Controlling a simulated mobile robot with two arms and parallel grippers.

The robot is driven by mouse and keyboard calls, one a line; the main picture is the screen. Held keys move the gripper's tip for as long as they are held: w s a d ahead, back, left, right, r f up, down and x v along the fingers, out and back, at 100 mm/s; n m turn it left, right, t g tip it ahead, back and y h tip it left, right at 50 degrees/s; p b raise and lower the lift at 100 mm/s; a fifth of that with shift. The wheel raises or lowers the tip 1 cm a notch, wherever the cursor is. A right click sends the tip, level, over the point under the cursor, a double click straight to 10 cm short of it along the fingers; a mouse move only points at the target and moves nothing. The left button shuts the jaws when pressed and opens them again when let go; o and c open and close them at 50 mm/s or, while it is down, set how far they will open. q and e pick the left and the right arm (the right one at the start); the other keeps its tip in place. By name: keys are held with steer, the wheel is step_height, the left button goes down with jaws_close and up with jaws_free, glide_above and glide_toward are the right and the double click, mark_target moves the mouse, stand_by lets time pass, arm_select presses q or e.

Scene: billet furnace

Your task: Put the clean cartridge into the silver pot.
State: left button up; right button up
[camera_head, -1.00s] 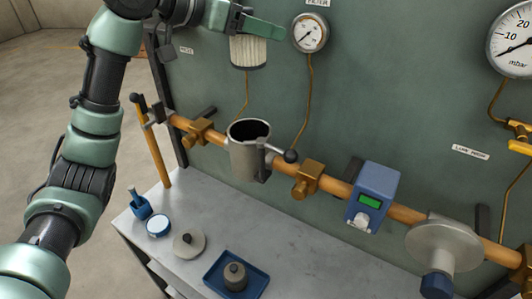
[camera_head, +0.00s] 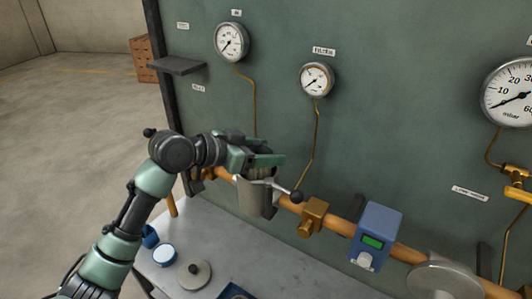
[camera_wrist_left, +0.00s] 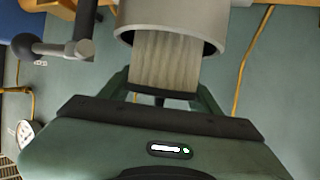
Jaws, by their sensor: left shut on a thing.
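The silver pot (camera_head: 257,201) hangs upright on the orange pipe, its mouth mostly hidden by my left gripper. My left gripper (camera_head: 264,161) is directly over the pot's mouth. In the left wrist view it is shut on the pale pleated cartridge (camera_wrist_left: 165,62), with a finger at each side. The cartridge's far end sits at the pot's rim (camera_wrist_left: 213,38) and seems to be inside the mouth; how deep, I cannot tell. In the head view the cartridge is hidden by the gripper. My right gripper is not in view.
The pot's lever with a black ball (camera_head: 296,196) sticks out to the right. A blue meter box (camera_head: 376,236) is on the pipe further right. Below, a grey table (camera_head: 232,250) holds a round white-topped blue tin (camera_head: 164,255) and a grey disc (camera_head: 195,275). Gauges line the wall.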

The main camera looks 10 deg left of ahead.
arm_select(q)
steer(key=shift+f, duration=0.65)
steer(key=shift+f, duration=0.65)
steer(key=o, duration=1.5)
steer(key=shift+c, duration=0.2)
